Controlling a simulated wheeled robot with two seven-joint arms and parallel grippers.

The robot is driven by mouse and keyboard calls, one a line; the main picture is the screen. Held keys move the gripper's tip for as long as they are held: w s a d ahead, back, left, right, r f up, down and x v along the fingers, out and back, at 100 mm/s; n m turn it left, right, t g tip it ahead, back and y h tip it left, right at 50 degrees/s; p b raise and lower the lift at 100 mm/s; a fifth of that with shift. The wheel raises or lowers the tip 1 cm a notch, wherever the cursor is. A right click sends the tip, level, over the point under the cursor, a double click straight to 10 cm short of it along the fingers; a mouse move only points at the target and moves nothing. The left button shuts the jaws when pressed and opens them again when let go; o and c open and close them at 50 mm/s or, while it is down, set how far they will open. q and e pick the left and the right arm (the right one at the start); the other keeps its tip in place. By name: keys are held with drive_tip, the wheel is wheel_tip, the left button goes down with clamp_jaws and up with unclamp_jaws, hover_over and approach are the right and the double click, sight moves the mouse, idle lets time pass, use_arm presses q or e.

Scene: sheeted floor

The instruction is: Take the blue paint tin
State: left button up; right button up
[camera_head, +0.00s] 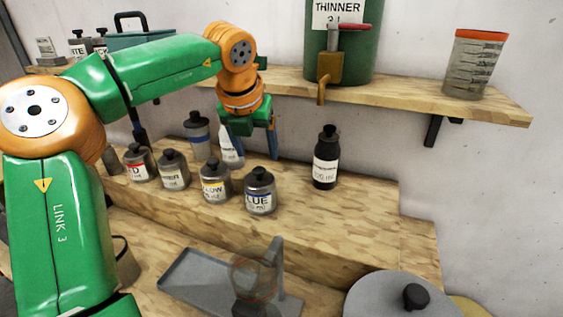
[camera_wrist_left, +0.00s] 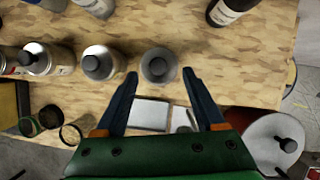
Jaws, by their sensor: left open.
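The blue paint tin (camera_head: 260,193) is a small grey tin with a dark cap and a label reading "LUE". It stands upright at the right end of a row of similar tins on the raised wooden step. My left gripper (camera_head: 247,143) is open and empty, pointing down above and behind the tin in the head view. In the left wrist view, the tin (camera_wrist_left: 158,66) shows from above, between and just beyond the open fingertips (camera_wrist_left: 160,76). Whether the fingers are level with it I cannot tell. My right gripper is not in view.
A yellow-labelled tin (camera_head: 215,186) stands close left of the blue one, with other tins further left. A white bottle (camera_head: 231,150) stands behind; a dark bottle (camera_head: 325,160) stands to the right. A wooden shelf (camera_head: 410,95) overhangs the back. A grey tray (camera_head: 205,280) lies below in front.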

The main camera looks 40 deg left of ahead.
sight(259, 169)
use_arm(q)
drive_tip(key=shift+s+f, duration=0.1)
drive_tip(key=shift+f, duration=0.25)
drive_tip(key=shift+s+a+f+p, duration=0.1)
drive_tip(key=shift+a+f+p, duration=0.05)
drive_tip(key=shift+f+p, duration=0.4)
drive_tip(key=shift+s+a+f+p, duration=0.15)
drive_tip(key=shift+f+p, duration=0.15)
drive_tip(key=shift+p, duration=0.35)
drive_tip(key=x, duration=0.3)
drive_tip(key=shift+w+f, duration=0.15)
drive_tip(key=shift+w, duration=0.5)
drive_tip(key=shift+s+d, duration=0.1)
drive_tip(key=shift+s, duration=0.2)
drive_tip(key=c, duration=0.9)
clamp_jaws()
drive_tip(key=shift+w, duration=0.1)
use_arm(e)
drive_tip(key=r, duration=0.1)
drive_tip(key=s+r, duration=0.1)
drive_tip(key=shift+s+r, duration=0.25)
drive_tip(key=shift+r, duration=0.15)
